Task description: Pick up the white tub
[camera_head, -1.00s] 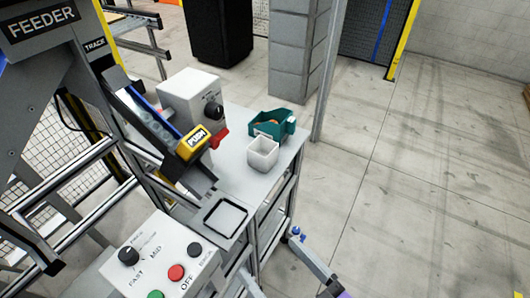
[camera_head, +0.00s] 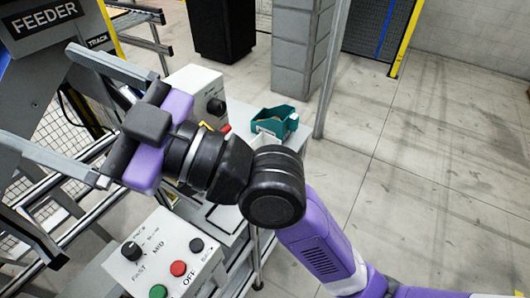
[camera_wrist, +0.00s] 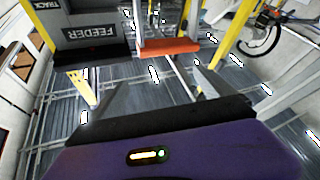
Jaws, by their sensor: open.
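The white tub (camera_head: 263,138) stands on the grey bench top in the head view. My arm covers nearly all of it, and only a sliver of its pale rim shows, in front of the teal bin (camera_head: 275,122). My gripper (camera_head: 50,97) is open, with its two grey fingers spread wide and pointing left towards the feeder. It is well to the left of the tub and above the bench, and nothing shows between the fingers. The wrist view shows the fingers (camera_wrist: 157,88) apart, with the feeder frame and floor beyond; the tub is not in that view.
The feeder (camera_head: 45,17) and its rails stand close to my gripper at the left. A grey control box (camera_head: 193,92) is behind my arm, and a button panel (camera_head: 165,255) is in front. A post and block pillar (camera_head: 296,50) rise behind the bench. Floor at right is clear.

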